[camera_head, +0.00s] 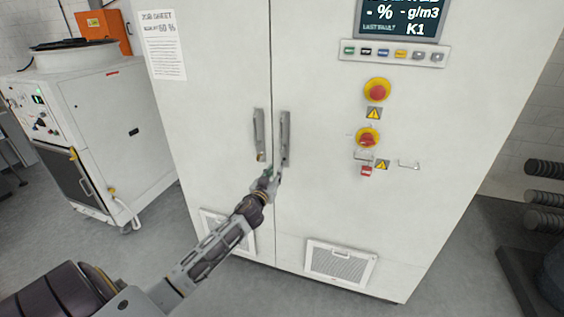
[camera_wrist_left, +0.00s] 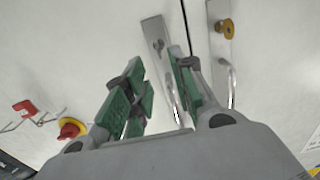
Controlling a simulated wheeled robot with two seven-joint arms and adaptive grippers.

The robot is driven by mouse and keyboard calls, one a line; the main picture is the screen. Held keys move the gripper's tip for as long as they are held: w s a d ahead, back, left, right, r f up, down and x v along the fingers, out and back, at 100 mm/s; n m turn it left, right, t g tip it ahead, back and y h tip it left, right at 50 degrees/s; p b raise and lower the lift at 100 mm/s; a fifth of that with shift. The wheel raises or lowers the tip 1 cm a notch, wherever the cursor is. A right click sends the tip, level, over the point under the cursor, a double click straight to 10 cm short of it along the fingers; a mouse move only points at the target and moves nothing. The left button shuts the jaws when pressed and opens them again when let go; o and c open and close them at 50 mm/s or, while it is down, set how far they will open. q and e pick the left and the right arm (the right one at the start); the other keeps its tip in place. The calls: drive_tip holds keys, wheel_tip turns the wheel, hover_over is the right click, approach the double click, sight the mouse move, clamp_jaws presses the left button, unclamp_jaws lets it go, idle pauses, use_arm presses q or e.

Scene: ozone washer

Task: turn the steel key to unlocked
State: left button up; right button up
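Two long metal handle plates sit side by side on the white cabinet doors, the left plate (camera_head: 259,135) and the right plate (camera_head: 285,138). In the left wrist view, the right door's plate (camera_wrist_left: 152,30) carries a small grey steel piece (camera_wrist_left: 158,45), which looks like the steel key; its exact angle is unclear. The left door's plate carries a brass lock piece (camera_wrist_left: 225,28). My left gripper (camera_head: 270,176) is just below the right plate. In the wrist view its green-padded fingers (camera_wrist_left: 157,62) are apart, with nothing held between them. My right gripper is out of view.
Right of the handles are an emergency stop (camera_head: 376,90), a red-yellow rotary switch (camera_head: 367,138), a red tag (camera_head: 366,171) and a wire hook (camera_head: 409,164). Curved handle bars (camera_wrist_left: 232,82) stand out from the plates near my fingers. A white machine (camera_head: 110,130) stands left.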

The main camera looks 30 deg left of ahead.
sight(282, 161)
use_arm(q)
drive_tip(key=shift+p+x, duration=0.4)
drive_tip(key=shift+x, duration=4.3)
clamp_jaws()
